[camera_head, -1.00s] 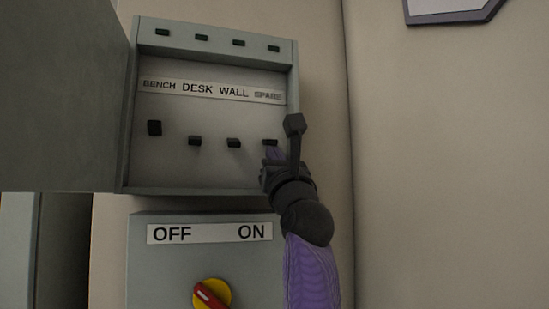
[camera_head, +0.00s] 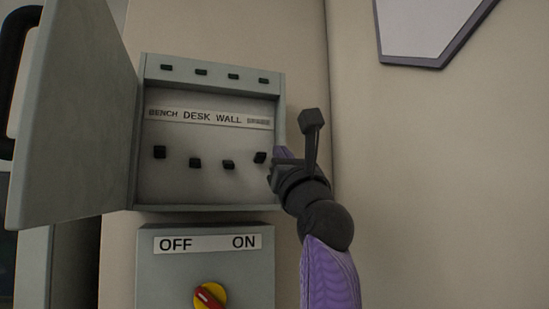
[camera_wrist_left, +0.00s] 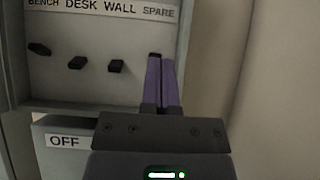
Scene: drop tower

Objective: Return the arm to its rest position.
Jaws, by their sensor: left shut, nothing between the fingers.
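My left gripper (camera_head: 277,154) is at the right edge of the open breaker box, close to the switch under the SPARE label. In the left wrist view its two purple fingers (camera_wrist_left: 162,80) are together with nothing between them. Their tips overlap the dark SPARE switch (camera_wrist_left: 155,55) in that view, and I cannot tell if they touch it. In the head view the SPARE switch (camera_head: 260,157) shows just left of the fingertips. My left arm (camera_head: 328,260) reaches up from below. My right gripper is in neither view.
The grey box (camera_head: 279,100) has its door (camera_head: 75,120) swung open to the left. Three other switches, BENCH, DESK and WALL, sit in its row. Below is an OFF/ON panel (camera_head: 150,275) with a red and yellow knob (camera_head: 210,296).

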